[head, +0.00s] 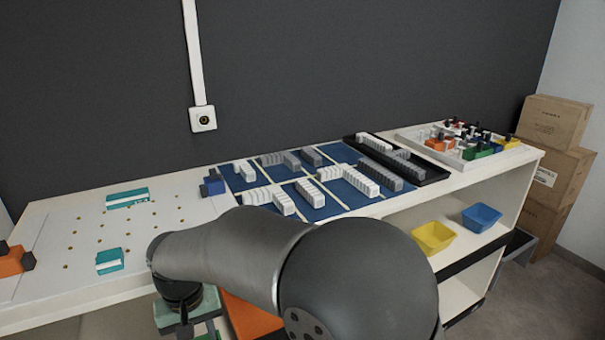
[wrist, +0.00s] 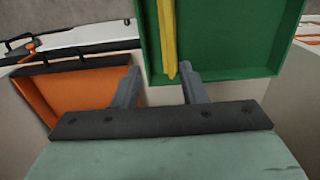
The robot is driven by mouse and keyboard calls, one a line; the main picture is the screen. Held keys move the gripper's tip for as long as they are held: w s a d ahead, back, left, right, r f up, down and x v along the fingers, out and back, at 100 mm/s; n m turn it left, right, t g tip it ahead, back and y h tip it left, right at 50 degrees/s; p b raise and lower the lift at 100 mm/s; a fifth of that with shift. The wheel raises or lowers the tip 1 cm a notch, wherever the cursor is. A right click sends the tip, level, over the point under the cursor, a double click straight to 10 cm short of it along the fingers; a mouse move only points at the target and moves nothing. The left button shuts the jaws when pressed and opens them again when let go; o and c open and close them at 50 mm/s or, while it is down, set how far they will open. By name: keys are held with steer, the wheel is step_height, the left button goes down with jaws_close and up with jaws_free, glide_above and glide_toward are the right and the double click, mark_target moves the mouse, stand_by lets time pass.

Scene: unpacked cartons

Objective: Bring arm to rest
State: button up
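My gripper (wrist: 158,82) shows in the wrist view with its two grey fingers spread apart and nothing between them. In the head view my arm reaches down in front of the table's near edge, and the fingers are hidden there. Beyond the fingers in the wrist view is a green tray (wrist: 235,72) with a yellow bar (wrist: 168,38) in it. An orange bin (wrist: 80,90) with a dark rim lies to the left of the fingers.
The white table (head: 50,215) carries blue trays (head: 330,208) with white and grey blocks, a black tray (head: 437,172), and a white tray (head: 407,140) of coloured parts. Yellow (head: 433,237) and blue (head: 481,217) bins sit on the shelf below. Cartons (head: 555,122) stand at the right.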

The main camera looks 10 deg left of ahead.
steer(key=w+d+r+m+p, duration=0.15)
steer(key=d+r+p, duration=0.45)
steer(key=d, duration=0.6)
steer(key=d+r+m+p, duration=0.25)
steer(key=d+r, duration=0.55)
steer(key=d, duration=0.5)
steer(key=s+d+r+m+p, duration=0.1)
steer(key=s+d+r+p, duration=0.1)
steer(key=s+d, duration=0.3)
steer(key=s+d+r+m+p, duration=0.1)
steer(key=s+d+r+p, duration=0.1)
steer(key=s+d+p, duration=0.3)
steer(key=d, duration=0.4)
steer(key=shift+d+r, duration=0.15)
steer(key=shift+r, duration=0.1)
